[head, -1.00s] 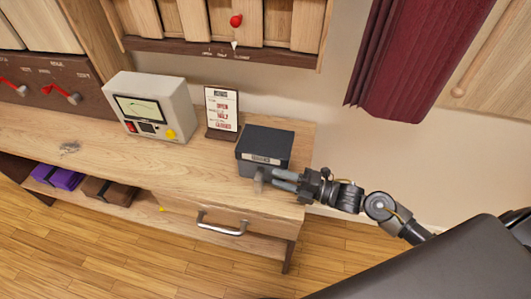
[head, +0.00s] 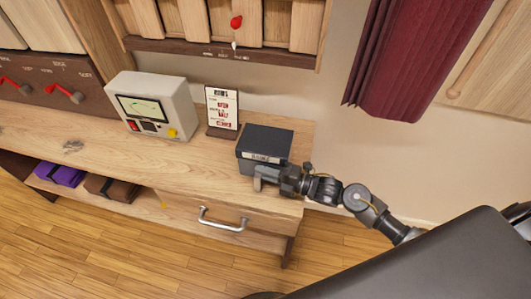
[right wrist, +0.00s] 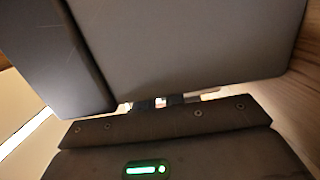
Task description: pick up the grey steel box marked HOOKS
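A dark grey box (head: 266,140) with a lid and a pale front label stands near the right end of the wooden bench in the head view. The label's lettering is too small to read. My right gripper (head: 262,178) is at the lower front of the box, coming from the right, and overlaps its front lower edge. Whether it touches the box is unclear. In the right wrist view a large grey surface (right wrist: 190,40), apparently the box, fills the top, close to the gripper body. The fingers are not clear enough to judge. My left gripper is not in view.
A sign on a stand (head: 222,110) stands just left of the box. A meter unit (head: 151,106) is further left. The bench front has a drawer handle (head: 222,221) below the box. A red curtain (head: 415,60) hangs at upper right. The bench top (head: 110,150) is largely clear.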

